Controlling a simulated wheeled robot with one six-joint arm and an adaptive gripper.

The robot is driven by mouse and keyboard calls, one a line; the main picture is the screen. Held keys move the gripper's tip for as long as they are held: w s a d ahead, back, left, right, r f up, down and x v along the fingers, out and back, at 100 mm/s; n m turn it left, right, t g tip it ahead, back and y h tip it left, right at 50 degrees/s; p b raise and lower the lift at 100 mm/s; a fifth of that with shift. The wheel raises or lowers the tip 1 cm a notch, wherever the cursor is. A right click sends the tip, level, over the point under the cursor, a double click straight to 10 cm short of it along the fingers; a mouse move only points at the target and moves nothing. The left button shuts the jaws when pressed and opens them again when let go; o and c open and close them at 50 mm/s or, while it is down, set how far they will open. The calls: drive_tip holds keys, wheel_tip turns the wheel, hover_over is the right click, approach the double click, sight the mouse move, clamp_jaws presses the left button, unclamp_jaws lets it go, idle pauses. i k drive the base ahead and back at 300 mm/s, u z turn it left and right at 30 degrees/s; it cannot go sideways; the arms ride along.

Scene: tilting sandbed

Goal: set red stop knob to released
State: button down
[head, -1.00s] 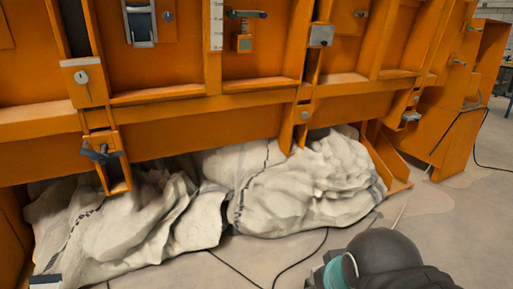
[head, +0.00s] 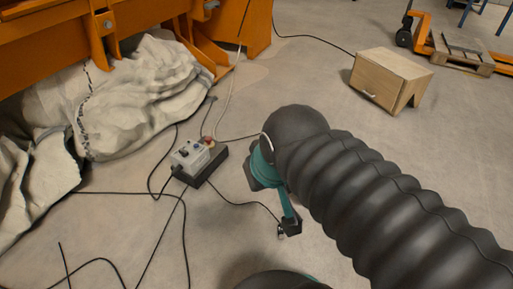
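A small grey control box (head: 190,155) on a black base (head: 206,167) sits on the floor left of my arm in the head view. A small reddish knob (head: 208,142) shows at its far right corner; it is too small to tell its setting. Dark switches or knobs show on its top. My gripper (head: 281,232) hangs at the end of my arm, to the right of the box and nearer to me, apart from it. Its fingers are small and dark, and I cannot tell if they are open.
Black cables (head: 184,215) run over the floor around the box. White sacks (head: 135,95) lie under the orange sandbed frame (head: 60,28) at left. A wooden cabinet (head: 392,75) and an orange pallet truck (head: 422,37) stand at the back right. Bare floor lies between.

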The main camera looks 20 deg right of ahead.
sight(207, 139)
drive_tip(key=z, duration=0.25)
drive_tip(key=k, duration=0.3)
drive_tip(key=u, duration=0.3)
drive_tip(key=i, duration=1.15)
drive_tip(key=z, duration=0.2)
drive_tip(key=k, duration=0.4)
drive_tip(key=u, duration=0.45)
drive_tip(key=i, duration=1.35)
drive_tip(key=z, duration=0.85)
